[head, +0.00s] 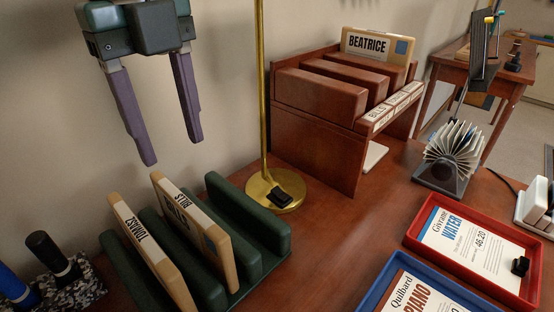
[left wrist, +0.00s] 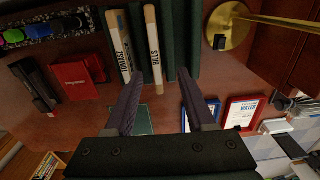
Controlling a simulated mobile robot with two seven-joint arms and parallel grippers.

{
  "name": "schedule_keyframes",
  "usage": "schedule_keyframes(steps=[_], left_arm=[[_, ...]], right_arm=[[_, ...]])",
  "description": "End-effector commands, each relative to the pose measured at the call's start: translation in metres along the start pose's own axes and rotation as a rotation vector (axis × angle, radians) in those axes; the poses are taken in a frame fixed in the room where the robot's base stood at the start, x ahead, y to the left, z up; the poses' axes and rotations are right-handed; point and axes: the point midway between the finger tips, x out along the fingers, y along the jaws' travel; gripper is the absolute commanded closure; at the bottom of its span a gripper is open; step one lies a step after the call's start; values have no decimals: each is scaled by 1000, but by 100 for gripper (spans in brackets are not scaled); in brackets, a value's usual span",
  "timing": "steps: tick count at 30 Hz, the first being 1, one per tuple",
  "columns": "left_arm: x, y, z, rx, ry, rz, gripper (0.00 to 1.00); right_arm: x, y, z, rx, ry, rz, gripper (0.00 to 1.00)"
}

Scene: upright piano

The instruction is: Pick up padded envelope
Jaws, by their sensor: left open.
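Two tan padded envelopes stand upright in a dark green slotted rack (head: 262,222). The left one (head: 150,250) is labelled TOMASZ and the right one (head: 196,240) is labelled BILLS. In the left wrist view, the TOMASZ envelope (left wrist: 119,45) and the BILLS envelope (left wrist: 153,50) show edge-on, beyond my fingers. A third tan envelope labelled BEATRICE (head: 378,46) stands in the wooden sorter. My left gripper (head: 174,152) is open and empty, above and behind the rack, fingers pointing down and apart from the envelopes. My right gripper is not seen.
A brass lamp pole (head: 263,100) on a round base (head: 274,192) stands just right of the rack. The wooden sorter (head: 318,140) is behind it. A card file (head: 452,160), a red tray (head: 470,283) and a blue tray (head: 385,295) lie to the right.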

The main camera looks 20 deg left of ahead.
Motion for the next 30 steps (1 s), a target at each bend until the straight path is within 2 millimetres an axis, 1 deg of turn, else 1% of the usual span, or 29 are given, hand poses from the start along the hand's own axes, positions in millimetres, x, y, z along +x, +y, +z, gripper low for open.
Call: schedule_keyframes(steps=[1,4,9,14,18,21,24,30], left_arm=[[6,3,5,-16,-20,13,45],[19,5,8,-25,-29,24,45],[42,5,7,-22,-26,21,45],[56,6,5,-19,-25,21,45],[79,9,-1,-18,-23,23,45],[93,9,0,-20,-24,21,45],[99,8,0,-19,-24,19,45],[99,8,0,-18,-25,18,45]], right_arm=[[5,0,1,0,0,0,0],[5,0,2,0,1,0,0],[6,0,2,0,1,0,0],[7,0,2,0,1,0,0],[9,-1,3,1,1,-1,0],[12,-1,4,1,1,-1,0],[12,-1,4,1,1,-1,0],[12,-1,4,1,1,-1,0]])
